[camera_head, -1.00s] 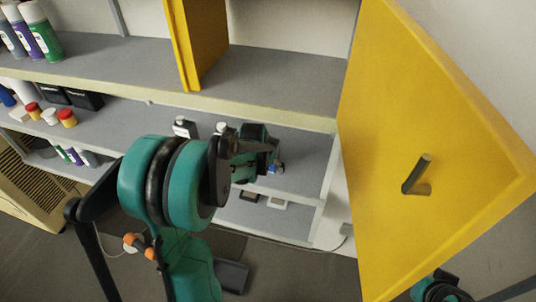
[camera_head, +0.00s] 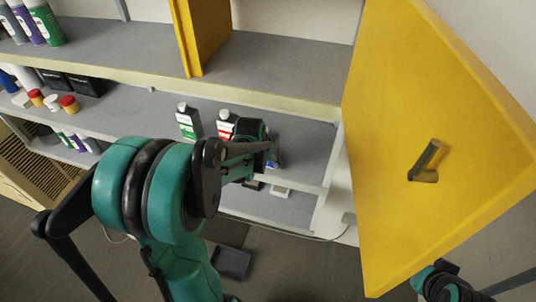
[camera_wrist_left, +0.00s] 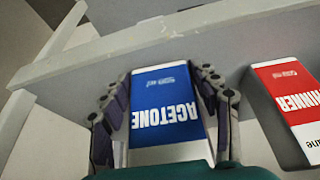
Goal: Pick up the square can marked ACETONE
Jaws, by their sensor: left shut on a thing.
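The square can marked ACETONE is blue and white and sits between the fingers in the left wrist view (camera_wrist_left: 166,106). Its lettering appears upside down there. My left gripper (camera_wrist_left: 166,95) is shut on its sides.
A red and white THINNER can (camera_wrist_left: 295,105) stands close beside the gripper. A green and white can (camera_head: 187,124) stands further left on the shelf (camera_head: 305,150). An open yellow door (camera_head: 425,130) hangs to the right. An upper shelf (camera_head: 285,75) lies above.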

